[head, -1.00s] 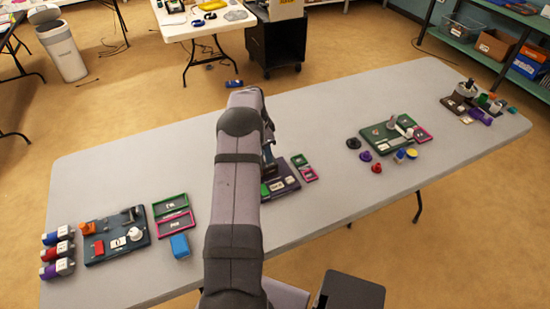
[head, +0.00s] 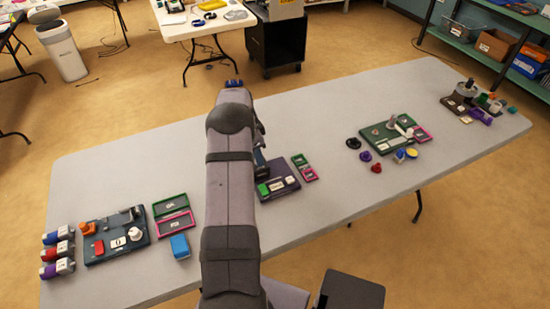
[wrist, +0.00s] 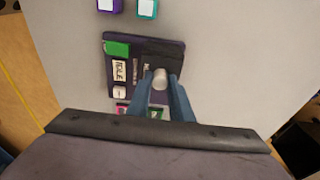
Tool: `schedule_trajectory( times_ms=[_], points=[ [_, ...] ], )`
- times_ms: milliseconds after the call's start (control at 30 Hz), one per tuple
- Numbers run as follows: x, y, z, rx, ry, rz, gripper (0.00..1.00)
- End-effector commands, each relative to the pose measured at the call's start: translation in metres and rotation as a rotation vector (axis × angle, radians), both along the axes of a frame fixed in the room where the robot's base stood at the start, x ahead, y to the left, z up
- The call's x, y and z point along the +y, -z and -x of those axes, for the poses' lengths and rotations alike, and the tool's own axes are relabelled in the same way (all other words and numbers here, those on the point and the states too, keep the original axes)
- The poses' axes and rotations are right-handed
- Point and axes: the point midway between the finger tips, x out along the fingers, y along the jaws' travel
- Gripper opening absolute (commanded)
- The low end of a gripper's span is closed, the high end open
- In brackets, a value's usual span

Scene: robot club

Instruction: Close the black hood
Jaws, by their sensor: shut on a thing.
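A dark purple board (head: 290,180) lies on the table and also shows in the wrist view (wrist: 133,88). It carries a green block (wrist: 117,49), a white label plate (wrist: 119,71) and a small white piece (wrist: 119,91). A black panel, which looks like the black hood (wrist: 165,50), is at the board's upper right in the wrist view; I cannot tell its tilt. My gripper (wrist: 160,84) is shut on a grey round knob (wrist: 160,75) beside the panel; whether the knob belongs to the hood is unclear. My arm partly hides the board in the head view.
Green and pink trays (head: 305,168) lie just right of the board. Another board with loose parts (head: 395,135) is farther right, and one more (head: 115,235) stands at the left. In the wrist view, purple (wrist: 110,5) and teal blocks (wrist: 147,8) are at the top edge.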

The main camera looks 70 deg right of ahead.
Motion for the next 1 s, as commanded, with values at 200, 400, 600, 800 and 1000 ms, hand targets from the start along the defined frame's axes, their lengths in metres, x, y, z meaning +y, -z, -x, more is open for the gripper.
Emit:
schedule_trajectory(
  times_ms=[200,400,600,800,1000],
  points=[
    [0.0,-0.001,0.0,-0.001,0.0,0.001,0.26],
    [0.0,0.0,0.0,-0.001,0.0,0.001,0.26],
    [0.0,-0.005,0.0,-0.001,0.0,0.001,0.26],
    [0.0,-0.018,0.0,-0.001,0.001,0.001,0.26],
    [0.0,-0.033,0.0,0.0,0.001,0.0,0.26]
  ],
)
